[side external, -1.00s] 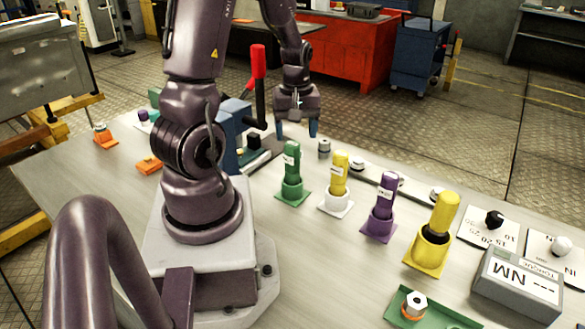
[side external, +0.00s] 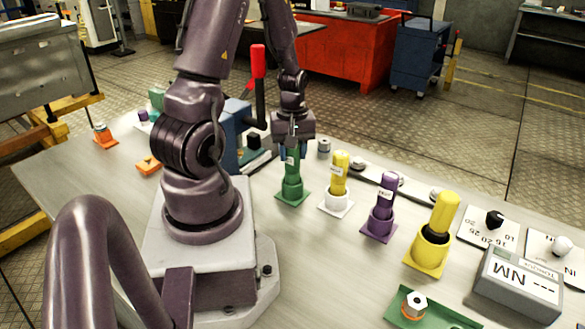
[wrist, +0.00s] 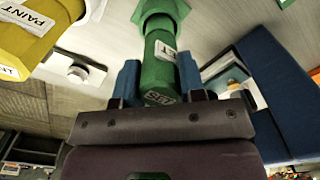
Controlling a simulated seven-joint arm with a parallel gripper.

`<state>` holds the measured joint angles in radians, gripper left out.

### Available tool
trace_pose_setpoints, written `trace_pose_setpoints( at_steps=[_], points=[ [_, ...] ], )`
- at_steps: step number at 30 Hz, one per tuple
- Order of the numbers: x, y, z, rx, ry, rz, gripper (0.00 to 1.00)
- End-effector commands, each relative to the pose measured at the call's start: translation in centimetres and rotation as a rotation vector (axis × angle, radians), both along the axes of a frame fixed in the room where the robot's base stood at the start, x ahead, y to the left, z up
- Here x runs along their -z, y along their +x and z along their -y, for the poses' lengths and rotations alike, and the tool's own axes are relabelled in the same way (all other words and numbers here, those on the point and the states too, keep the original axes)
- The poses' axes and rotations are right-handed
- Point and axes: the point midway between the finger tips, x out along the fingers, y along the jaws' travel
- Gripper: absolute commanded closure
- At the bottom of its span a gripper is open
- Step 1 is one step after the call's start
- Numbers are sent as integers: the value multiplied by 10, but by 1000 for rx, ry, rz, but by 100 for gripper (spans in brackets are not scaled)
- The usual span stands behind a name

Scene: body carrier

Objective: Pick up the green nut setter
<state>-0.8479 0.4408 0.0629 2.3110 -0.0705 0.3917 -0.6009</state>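The green nut setter (side external: 292,167) stands upright in its green holder (side external: 291,190) on the table. My gripper (side external: 295,151) is above it, pointing down, with its blue fingers around the top of the tool. In the wrist view the nut setter (wrist: 160,62) lies between the two fingers (wrist: 160,80), its labelled end near my palm. The fingers are spread on either side of it and look open. Whether either finger touches it is hard to see.
A white holder with a yellow tool (side external: 339,172) stands just right, then a purple tool (side external: 384,195) and a larger yellow tool (side external: 440,215). A blue press with a red handle (side external: 258,68) stands close on the left. A grey cylinder (side external: 324,147) is behind.

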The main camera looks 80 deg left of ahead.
Motion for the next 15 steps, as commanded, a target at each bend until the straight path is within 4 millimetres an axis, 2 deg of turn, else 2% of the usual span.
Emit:
trace_pose_setpoints(
  at_steps=[10, 15],
  points=[
    [-4, 1, -1, 1, 3, 2, 100],
    [-27, 1, -1, 0, 7, 5, 100]
  ],
)
